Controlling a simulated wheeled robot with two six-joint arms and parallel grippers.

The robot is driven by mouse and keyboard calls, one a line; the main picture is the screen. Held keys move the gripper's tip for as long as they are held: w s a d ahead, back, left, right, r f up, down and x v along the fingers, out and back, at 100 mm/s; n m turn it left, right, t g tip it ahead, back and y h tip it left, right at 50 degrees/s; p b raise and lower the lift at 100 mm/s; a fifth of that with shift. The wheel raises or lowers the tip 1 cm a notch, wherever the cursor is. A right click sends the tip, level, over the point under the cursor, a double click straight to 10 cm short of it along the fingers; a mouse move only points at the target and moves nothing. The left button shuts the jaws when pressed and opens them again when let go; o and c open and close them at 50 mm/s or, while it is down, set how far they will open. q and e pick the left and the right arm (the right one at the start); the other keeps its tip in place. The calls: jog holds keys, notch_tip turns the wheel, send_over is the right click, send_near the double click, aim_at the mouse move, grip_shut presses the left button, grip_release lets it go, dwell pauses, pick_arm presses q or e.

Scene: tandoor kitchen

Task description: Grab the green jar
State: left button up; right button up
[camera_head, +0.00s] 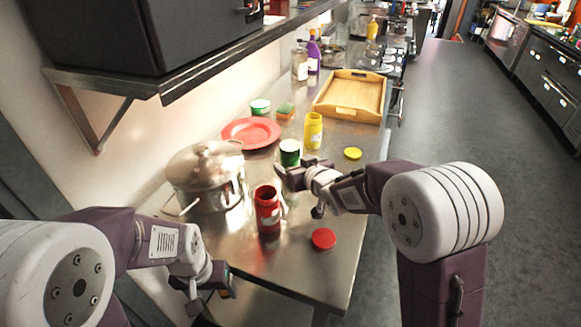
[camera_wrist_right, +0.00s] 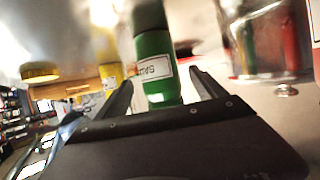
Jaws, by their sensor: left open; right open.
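The green jar (camera_head: 290,152) stands upright and open-topped on the steel counter, its lower part hidden by my right gripper (camera_head: 291,172). In the right wrist view the green jar (camera_wrist_right: 153,47), with a white label, shows between the two spread fingers of that gripper (camera_wrist_right: 161,82). The fingers are open on either side of it; I cannot tell whether they touch it. My left gripper (camera_head: 213,285) is open and empty at the near edge of the counter, well away from the jar.
A red jar (camera_head: 267,212) and red lid (camera_head: 323,238) are nearer, a steel pot (camera_head: 205,172) left. A yellow jar (camera_head: 313,131), yellow lid (camera_head: 352,153), red plate (camera_head: 236,134), green lid (camera_head: 260,105), sponge (camera_head: 286,111) and wooden tray (camera_head: 326,107) lie beyond. A shelf (camera_head: 190,68) overhangs.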

jog(key=x, duration=0.7)
jog(key=shift+s+f, duration=0.1)
jog(key=shift+f, duration=0.3)
jog(key=shift+s+r, duration=0.1)
jog(key=shift+s, duration=0.05)
jog(key=shift+c, duration=1.2)
grip_shut()
